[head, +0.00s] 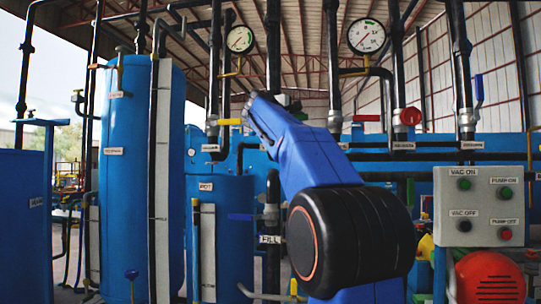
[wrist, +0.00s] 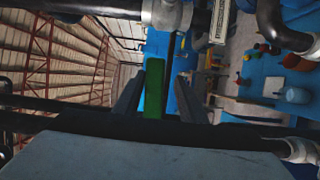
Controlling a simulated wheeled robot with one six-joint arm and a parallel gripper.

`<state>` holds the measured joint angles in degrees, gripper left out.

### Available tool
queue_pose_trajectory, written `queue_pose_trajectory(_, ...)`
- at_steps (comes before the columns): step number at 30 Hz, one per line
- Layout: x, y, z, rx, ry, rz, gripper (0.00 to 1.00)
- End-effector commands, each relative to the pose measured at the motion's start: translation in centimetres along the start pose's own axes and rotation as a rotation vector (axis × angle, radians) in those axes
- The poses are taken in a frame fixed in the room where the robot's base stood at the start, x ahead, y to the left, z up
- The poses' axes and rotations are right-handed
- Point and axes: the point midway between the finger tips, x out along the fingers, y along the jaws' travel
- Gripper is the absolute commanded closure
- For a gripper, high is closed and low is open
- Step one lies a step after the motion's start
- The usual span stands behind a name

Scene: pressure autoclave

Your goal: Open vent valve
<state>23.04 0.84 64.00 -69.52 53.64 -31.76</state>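A green valve handle (wrist: 154,88) lies between the two dark fingers of my gripper (wrist: 160,75) in the wrist view. My gripper is open, and a narrow gap shows on each side of the handle. No vent label can be read, so I cannot tell by text that this is the vent valve.
A yellow handle (head: 229,122) sits left of my arm, and a red handle (head: 366,118) and a blue handle (head: 479,88) sit right. Two gauges (head: 240,39) (head: 367,36) hang above. Black pipes crowd around. A grey control box (head: 479,207) stands right, a blue tank (head: 130,190) left.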

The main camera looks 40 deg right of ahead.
Motion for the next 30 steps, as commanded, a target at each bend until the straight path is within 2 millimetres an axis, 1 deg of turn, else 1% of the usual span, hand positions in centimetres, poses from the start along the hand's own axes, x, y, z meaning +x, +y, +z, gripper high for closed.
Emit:
queue_pose_trajectory(1, -1.0, 0.1, 0.0, -0.001, 0.003, 0.002, 0.62)
queue_pose_trajectory(18, -10.1, 0.1, 0.0, -0.003, 0.003, 0.003, 0.62)
queue_pose_trajectory(30, -15.9, -0.1, 0.0, -0.003, 0.004, 0.000, 0.62)
